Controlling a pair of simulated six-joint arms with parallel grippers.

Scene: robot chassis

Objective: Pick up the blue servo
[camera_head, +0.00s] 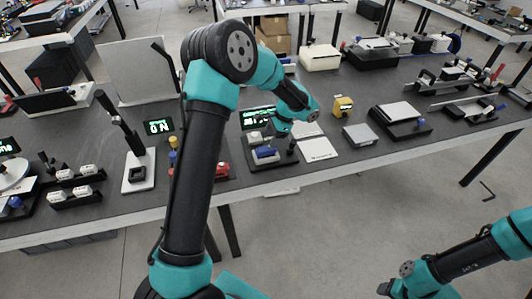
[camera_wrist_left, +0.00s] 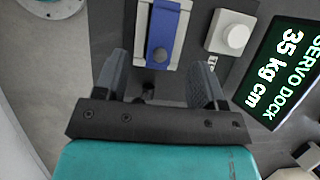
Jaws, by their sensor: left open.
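The blue servo (camera_head: 266,153) sits on a dark dock board in the head view. In the left wrist view the blue servo (camera_wrist_left: 162,35) lies in a pale cradle just ahead of my left gripper (camera_wrist_left: 160,72). The fingers are apart, with the servo in line with the gap between them and no visible contact. In the head view my left gripper (camera_head: 290,146) hangs at the dock's right side, small and dark. My right gripper (camera_head: 394,290) is at the bottom edge, partly cut off, and its jaw state is unclear.
A lit screen (camera_wrist_left: 285,68) reading "SERVO DOCK 35 kg cm" stands by the dock, next to a white knob block (camera_wrist_left: 231,33). A yellow object (camera_head: 343,106) and a grey box (camera_head: 360,135) stand to the right. A red object (camera_head: 222,171) lies left of the dock.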

